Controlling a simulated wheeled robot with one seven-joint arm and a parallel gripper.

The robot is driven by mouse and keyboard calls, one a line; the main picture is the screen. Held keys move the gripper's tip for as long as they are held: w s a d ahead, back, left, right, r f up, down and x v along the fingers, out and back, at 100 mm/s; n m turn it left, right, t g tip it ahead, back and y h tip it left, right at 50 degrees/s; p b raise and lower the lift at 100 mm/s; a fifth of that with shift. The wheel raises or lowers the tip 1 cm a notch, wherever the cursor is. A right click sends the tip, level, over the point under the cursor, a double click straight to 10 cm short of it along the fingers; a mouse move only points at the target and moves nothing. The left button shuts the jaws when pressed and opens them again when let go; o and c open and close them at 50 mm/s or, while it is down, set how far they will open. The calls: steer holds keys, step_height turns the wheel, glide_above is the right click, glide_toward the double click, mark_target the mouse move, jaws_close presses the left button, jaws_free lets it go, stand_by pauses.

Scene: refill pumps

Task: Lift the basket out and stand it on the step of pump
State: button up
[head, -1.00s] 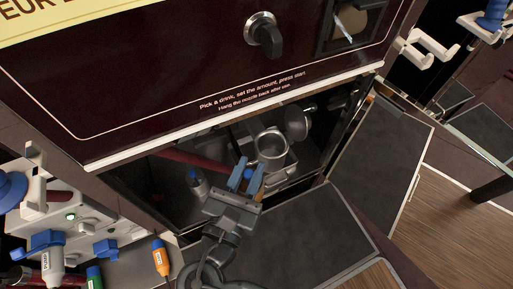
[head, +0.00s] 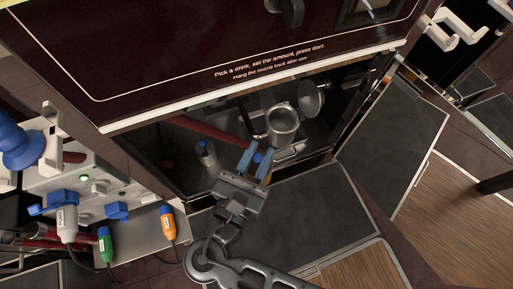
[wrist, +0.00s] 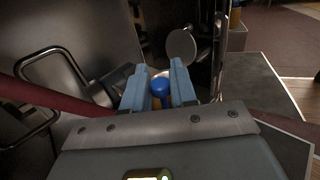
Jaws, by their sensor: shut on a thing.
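My gripper (head: 258,160) is shut on a blue knob (head: 258,157), which I take to be the top of the basket; the knob also shows between the fingertips in the wrist view (wrist: 160,87). The basket's body is hidden behind my fingers. My gripper is at the front of the pump's open lower bay, left of and nearer than a round metal housing (head: 283,122). That housing's round lid (head: 312,98) stands open. The dark-topped step (head: 300,215) of the pump lies in front of the bay, to the right of my gripper.
A blue-topped metal part (head: 205,154) and a dark red pipe (head: 205,128) are inside the bay, left of my gripper. The step top looks clear.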

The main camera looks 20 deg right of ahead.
steer(key=s+p, duration=0.7)
steer(key=s, duration=0.8)
stand_by(0.8)
